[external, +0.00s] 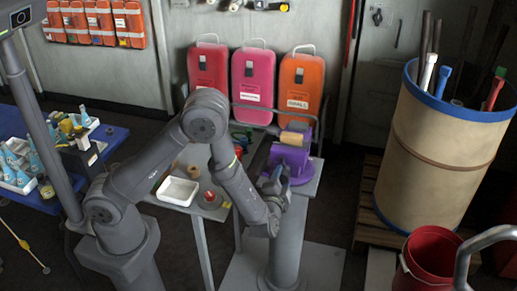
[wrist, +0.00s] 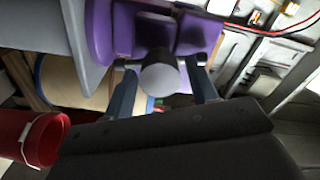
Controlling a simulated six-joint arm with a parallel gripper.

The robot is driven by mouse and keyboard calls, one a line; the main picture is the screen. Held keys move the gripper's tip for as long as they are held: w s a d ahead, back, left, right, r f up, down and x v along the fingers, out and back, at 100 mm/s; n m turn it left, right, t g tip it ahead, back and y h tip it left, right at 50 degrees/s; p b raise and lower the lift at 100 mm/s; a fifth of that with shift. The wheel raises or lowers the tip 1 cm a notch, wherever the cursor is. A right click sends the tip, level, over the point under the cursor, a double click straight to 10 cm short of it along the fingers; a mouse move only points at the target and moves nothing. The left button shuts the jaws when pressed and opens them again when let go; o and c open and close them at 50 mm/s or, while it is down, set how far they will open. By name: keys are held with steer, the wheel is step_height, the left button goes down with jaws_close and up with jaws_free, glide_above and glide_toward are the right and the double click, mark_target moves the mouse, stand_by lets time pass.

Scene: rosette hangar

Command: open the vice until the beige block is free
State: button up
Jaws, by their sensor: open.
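The purple vice (external: 283,155) stands on the grey pedestal top, with the beige block (external: 292,137) seated at its upper jaws. In the wrist view the vice body (wrist: 146,33) fills the top, and the block cannot be made out there. The round grey screw end (wrist: 160,80) faces the camera, with the handle bar (wrist: 196,59) running roughly level across behind it. My gripper (external: 276,181) is at the vice's front. In the wrist view its fingers (wrist: 164,84) are open, one on each side of the screw end. I cannot tell whether they touch the bar.
A side table with a white tray (external: 177,190) is left of the vice. Suitcase-like pink and orange cases (external: 300,85) stand behind it. A large beige drum (external: 436,150) and a red bucket (external: 428,265) are to the right.

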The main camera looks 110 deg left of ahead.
steer(key=m, duration=1.3)
stand_by(0.4)
steer(key=c, duration=1)
steer(key=n, duration=0.3)
steer(key=shift+c, duration=0.2)
steer(key=n, duration=1.1)
steer(key=shift+d+n, duration=0.15)
steer(key=shift+n, duration=0.15)
